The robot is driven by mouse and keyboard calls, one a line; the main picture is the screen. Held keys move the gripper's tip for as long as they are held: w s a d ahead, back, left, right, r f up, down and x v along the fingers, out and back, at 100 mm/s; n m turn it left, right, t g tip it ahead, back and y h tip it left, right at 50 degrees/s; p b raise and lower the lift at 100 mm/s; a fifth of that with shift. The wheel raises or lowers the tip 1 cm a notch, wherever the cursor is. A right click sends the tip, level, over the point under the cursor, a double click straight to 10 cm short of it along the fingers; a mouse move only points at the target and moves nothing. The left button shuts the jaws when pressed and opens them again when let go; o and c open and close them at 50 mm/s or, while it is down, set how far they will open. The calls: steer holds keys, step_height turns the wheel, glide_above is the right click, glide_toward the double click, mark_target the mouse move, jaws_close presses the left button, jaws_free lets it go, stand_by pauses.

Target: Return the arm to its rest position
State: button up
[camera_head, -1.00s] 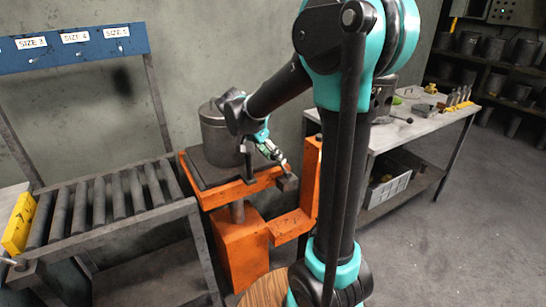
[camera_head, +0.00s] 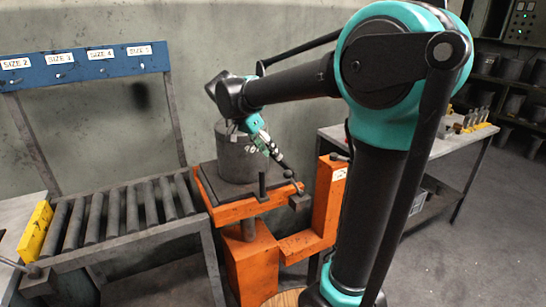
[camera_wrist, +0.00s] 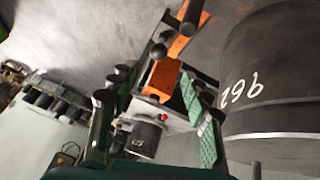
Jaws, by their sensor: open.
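My arm reaches left across the head view, its wrist raised above the orange press stand (camera_head: 250,262). My gripper (camera_head: 282,162) points down and to the right, in front of a dark grey metal cylinder (camera_head: 232,165) standing upright on the stand's plate. In the wrist view my gripper (camera_wrist: 160,100) has its two green fingers spread apart, with nothing held between them. I cannot tell how wide the gap between gripper and cylinder is.
A roller table (camera_head: 125,215) with a yellow end block (camera_head: 35,232) stands left of the press. A blue rack with size labels (camera_head: 85,66) is behind it. A workbench (camera_head: 472,140) with small tools stands right. Shelves of pots (camera_head: 510,85) line the far right.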

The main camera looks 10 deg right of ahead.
steer(key=s+d+f+n+t+y, duration=0.1)
steer(key=s+d+f+n+y, duration=0.2)
steer(key=s+f+n, duration=0.2)
steer(key=s+d+f+n+t+y, duration=0.2)
steer(key=s+f+n, duration=0.4)
steer(key=s+f, duration=0.6)
step_height(320, 180, down, 5)
steer(key=shift+s+d+f+n+y, duration=0.1)
steer(key=shift+s+d+n+y, duration=0.2)
steer(key=shift+d+y, duration=0.55)
